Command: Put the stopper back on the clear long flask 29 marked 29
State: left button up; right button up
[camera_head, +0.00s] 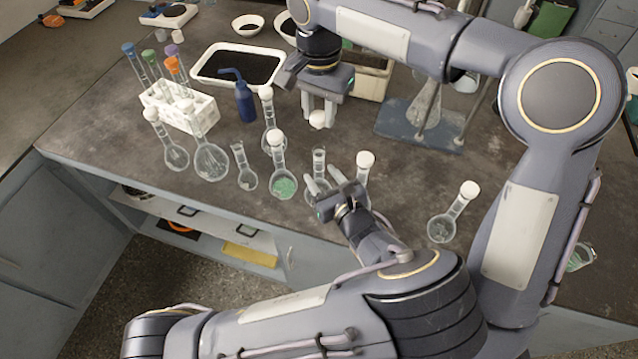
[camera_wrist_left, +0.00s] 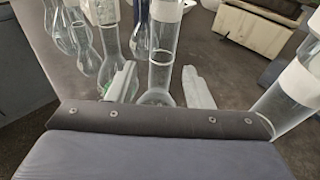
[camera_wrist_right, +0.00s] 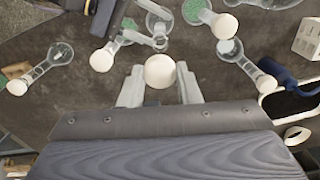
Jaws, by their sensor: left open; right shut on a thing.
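A clear long-necked flask (camera_head: 319,158) without a stopper stands near the table's front edge. I cannot read its number. My left gripper (camera_head: 323,180) is open, with its fingers on either side of this flask; in the left wrist view the clear neck (camera_wrist_left: 163,55) rises between the spread fingers. My right gripper (camera_head: 318,108) points down behind the flask, shut on a white round stopper (camera_head: 317,121). The stopper (camera_wrist_right: 160,71) also shows between the fingertips in the right wrist view, apart from any flask. The left gripper partly hides the flask's bulb.
Stoppered flasks stand close by: one with green grains (camera_head: 284,184), one just right (camera_head: 365,161), and one farther right (camera_head: 441,228). Another open flask (camera_head: 246,178) stands left. A white rack (camera_head: 190,115), blue bottle (camera_head: 245,103) and black-filled tray (camera_head: 196,72) lie behind.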

pick_arm(q)
jog(key=shift+x, duration=1.2)
jog(key=shift+c, duration=0.3)
grip_shut()
